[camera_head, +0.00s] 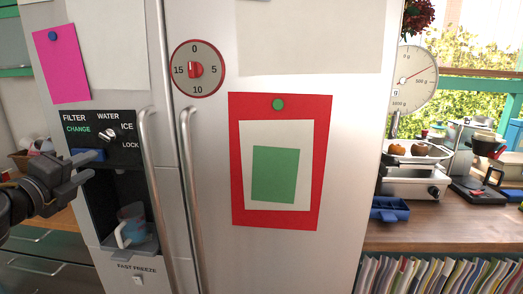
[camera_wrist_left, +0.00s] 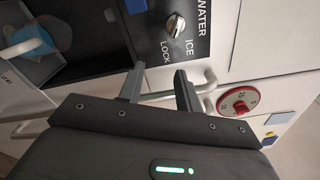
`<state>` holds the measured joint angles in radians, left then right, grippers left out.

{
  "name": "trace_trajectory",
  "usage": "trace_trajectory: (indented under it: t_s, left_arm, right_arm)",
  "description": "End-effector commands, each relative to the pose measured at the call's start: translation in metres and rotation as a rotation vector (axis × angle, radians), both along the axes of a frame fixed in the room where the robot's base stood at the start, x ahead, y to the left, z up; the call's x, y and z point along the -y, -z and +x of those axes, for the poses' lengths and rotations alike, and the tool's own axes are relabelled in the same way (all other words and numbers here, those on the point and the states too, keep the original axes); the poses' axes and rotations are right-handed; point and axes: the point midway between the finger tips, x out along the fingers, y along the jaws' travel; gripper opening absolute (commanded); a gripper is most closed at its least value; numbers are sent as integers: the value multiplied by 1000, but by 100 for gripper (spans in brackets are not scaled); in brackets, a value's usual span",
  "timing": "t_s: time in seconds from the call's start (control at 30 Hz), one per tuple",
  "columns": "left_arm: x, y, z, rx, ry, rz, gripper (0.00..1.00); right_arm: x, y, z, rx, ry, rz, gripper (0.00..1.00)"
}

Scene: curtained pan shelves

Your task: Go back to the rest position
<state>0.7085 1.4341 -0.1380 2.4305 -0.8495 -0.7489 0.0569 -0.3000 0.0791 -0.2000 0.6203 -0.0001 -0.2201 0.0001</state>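My left gripper (camera_head: 84,171) is in front of the left side of a fridge door with a water and ice dispenser (camera_head: 104,128). Its two fingers are apart with nothing between them, as the left wrist view (camera_wrist_left: 158,85) also shows. A mug (camera_head: 131,226) stands in the dispenser recess, below and to the right of the gripper; it also shows at the upper left of the left wrist view (camera_wrist_left: 35,42). The dispenser knob (camera_wrist_left: 175,25) is beyond the fingertips. My right gripper is in neither view.
Two upright door handles (camera_head: 190,180) stick out from the fridge. A round red timer dial (camera_head: 197,70) and a red-framed paper (camera_head: 276,160) are on the right door. A wooden counter (camera_head: 420,232) with a scale (camera_head: 415,80) stands at the right, above a row of books (camera_head: 430,275).

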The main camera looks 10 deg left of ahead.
Motion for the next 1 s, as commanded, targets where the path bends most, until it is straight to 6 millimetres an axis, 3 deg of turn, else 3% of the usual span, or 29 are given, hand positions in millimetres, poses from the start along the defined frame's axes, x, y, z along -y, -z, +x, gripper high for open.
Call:
trace_trajectory:
  t_s: [0.13, 0.27, 0.37, 0.5, 0.6, 0.7, 1.0]
  left_arm:
    - [43, 94, 21, -90, 34, -278, 35]
    - [75, 193, 15, -207, -46, -607, 35]
    - [93, 269, -10, -319, -178, -844, 35]
    - [116, 363, -66, -489, -421, -1127, 35]
    - [130, 412, -110, -593, -596, -1271, 35]
    - [143, 446, -151, -677, -749, -1372, 35]
    - [183, 503, -259, -875, -1146, -1566, 35]
  right_arm:
    - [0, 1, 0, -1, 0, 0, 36]
    - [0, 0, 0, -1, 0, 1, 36]
    - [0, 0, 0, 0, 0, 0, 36]
    - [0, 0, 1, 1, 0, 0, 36]
    - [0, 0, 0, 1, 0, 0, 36]
    - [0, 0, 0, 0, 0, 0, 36]
    - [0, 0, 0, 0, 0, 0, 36]
